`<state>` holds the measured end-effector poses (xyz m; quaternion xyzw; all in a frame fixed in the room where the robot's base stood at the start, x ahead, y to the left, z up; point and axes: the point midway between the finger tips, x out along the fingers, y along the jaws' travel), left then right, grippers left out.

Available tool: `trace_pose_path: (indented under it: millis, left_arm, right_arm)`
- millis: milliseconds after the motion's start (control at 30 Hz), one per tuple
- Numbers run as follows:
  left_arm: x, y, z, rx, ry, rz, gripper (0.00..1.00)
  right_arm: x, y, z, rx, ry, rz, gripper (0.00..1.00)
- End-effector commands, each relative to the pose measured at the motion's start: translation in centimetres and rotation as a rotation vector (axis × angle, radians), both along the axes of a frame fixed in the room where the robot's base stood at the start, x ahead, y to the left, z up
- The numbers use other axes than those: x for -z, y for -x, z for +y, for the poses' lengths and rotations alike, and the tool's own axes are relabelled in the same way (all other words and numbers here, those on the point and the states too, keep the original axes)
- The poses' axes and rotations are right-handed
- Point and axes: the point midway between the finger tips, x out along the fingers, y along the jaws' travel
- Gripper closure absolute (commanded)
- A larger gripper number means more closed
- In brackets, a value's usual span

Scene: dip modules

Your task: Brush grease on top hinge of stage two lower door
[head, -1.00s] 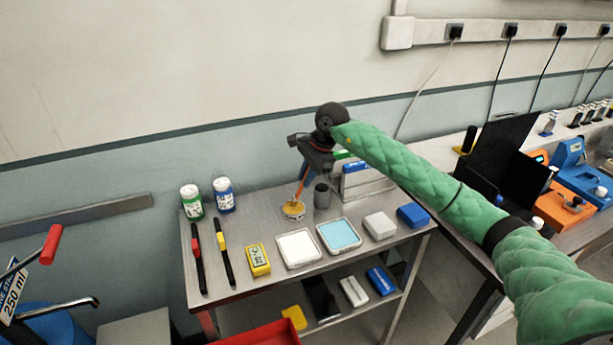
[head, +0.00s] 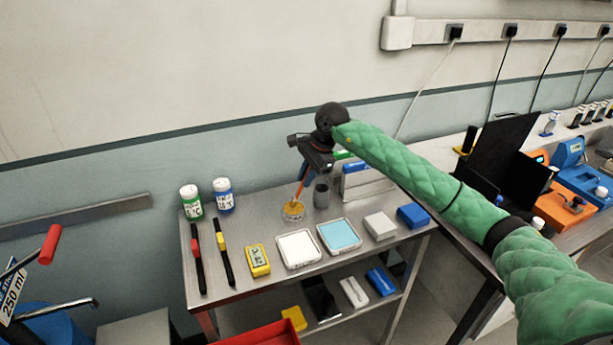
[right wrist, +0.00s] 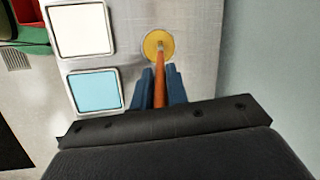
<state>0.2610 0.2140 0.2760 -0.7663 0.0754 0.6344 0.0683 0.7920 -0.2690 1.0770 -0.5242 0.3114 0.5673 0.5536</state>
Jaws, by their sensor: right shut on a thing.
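My right gripper (head: 304,171) is over the steel cart, shut on a brush (head: 300,187) with an orange-brown handle. In the right wrist view the brush (right wrist: 160,82) stands between the two blue fingers and points down at the grease pot (right wrist: 152,50). The round pot with yellow grease (head: 293,211) sits on the cart top. The brush tip is in or just over the grease; I cannot tell how deep. No door or hinge is identifiable in these views. My left gripper is not in view.
The cart top (head: 270,287) holds a dark cup (head: 321,196), white and blue trays (head: 339,236), a yellow device (head: 258,260) and two bottles (head: 223,194). A lower shelf holds several small boxes. A bench with orange and blue devices (head: 562,207) stands at right.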

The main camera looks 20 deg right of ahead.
Motion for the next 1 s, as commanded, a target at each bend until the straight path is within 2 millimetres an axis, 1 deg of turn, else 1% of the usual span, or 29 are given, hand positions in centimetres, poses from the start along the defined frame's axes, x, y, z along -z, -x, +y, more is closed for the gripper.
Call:
trace_pose_path:
  millis: [100,300,1000]
  left_arm:
    - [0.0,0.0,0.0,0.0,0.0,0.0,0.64]
    - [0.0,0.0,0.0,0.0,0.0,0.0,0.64]
    - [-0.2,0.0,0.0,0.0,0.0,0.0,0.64]
  right_arm:
    - [0.3,0.1,0.0,0.0,0.002,0.004,1.0]
    - [0.0,0.0,0.0,0.0,0.002,0.004,1.0]
    - [-4.7,0.0,0.0,0.0,0.0,0.0,1.0]
